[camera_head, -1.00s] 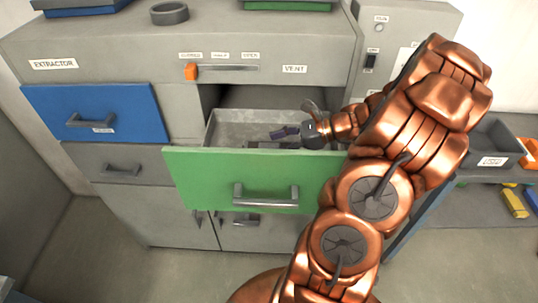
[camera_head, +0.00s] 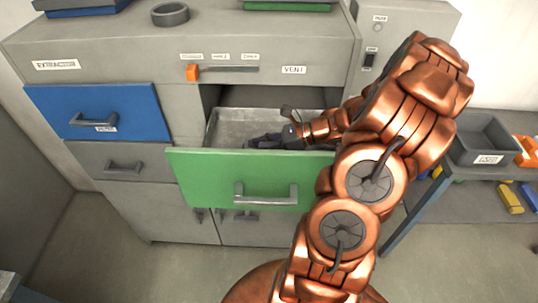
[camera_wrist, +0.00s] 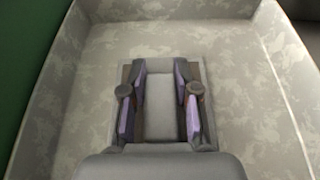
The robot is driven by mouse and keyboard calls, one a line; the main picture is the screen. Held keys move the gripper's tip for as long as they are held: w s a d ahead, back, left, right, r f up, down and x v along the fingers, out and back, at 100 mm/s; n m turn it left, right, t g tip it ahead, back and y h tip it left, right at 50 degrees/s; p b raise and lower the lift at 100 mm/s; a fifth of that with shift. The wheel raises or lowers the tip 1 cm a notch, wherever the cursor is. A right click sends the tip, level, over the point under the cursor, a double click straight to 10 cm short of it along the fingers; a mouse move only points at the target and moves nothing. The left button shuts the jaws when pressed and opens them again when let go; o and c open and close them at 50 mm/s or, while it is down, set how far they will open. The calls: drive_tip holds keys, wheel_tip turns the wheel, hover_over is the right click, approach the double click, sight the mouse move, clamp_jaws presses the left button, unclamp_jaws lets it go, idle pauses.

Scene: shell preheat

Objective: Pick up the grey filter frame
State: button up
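The grey filter frame (camera_wrist: 160,97) lies flat on the mottled bottom of the open green-fronted drawer (camera_head: 235,180). In the wrist view it is a rectangle with a pale raised middle between darker slots. My gripper (camera_wrist: 160,92) is right over it, with purple-padded fingers apart, one on each side of the pale middle. I cannot tell whether the fingertips touch it. In the head view my gripper (camera_head: 263,141) reaches down into the drawer; the drawer front and my gripper hide most of the frame.
The drawer walls (camera_wrist: 55,85) stand around the frame, with bare floor on both sides. A closed blue drawer (camera_head: 95,112) is on the left. A counter with an orange slider (camera_head: 192,73) is above. A grey bin (camera_head: 485,140) stands on the right.

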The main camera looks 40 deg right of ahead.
clamp_jaws()
idle(0.3)
